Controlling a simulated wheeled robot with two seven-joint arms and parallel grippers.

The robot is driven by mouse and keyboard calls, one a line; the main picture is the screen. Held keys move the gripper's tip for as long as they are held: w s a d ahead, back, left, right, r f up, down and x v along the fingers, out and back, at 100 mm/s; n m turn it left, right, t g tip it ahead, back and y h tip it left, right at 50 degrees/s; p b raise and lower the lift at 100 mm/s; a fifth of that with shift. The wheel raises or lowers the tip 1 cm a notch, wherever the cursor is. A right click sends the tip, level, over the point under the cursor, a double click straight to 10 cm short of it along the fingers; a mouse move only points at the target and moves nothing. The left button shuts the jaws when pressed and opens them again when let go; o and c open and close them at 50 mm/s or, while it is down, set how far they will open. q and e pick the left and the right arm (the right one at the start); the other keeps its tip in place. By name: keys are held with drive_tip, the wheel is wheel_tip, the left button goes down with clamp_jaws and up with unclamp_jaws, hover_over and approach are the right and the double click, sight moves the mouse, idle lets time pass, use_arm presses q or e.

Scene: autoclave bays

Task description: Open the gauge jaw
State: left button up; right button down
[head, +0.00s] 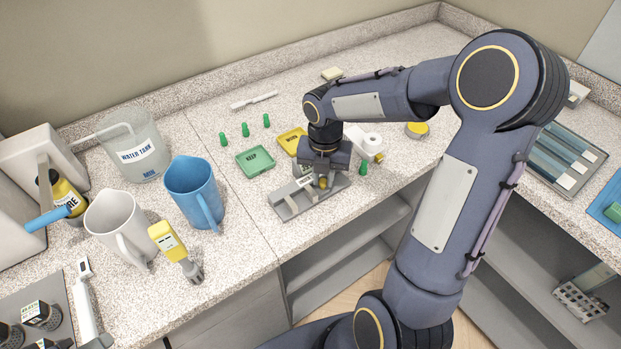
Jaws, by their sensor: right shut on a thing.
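The gauge (291,210) is a low grey metal fixture lying on the counter near its front edge, in the middle of the head view. My right gripper (323,182) reaches down over the gauge from above. It is shut on a part of it, which I take to be the gauge jaw; a small brass-coloured piece shows at the fingertips. The gripper body and fingers hide much of the jaw, so its opening cannot be made out. My left gripper is not in view.
A green KEEP tray (255,161) and a yellow tray (291,141) lie behind the gauge, with several green pegs around. A blue jug (194,190), a white jug (119,228) and a water tank (134,145) stand at left.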

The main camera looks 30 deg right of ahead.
drive_tip(key=shift+w+d, duration=0.1)
drive_tip(key=shift+d, duration=0.75)
drive_tip(key=c, duration=1.6)
unclamp_jaws()
wheel_tip(320, 180, up, 8)
drive_tip(key=shift+a+f, duration=0.1)
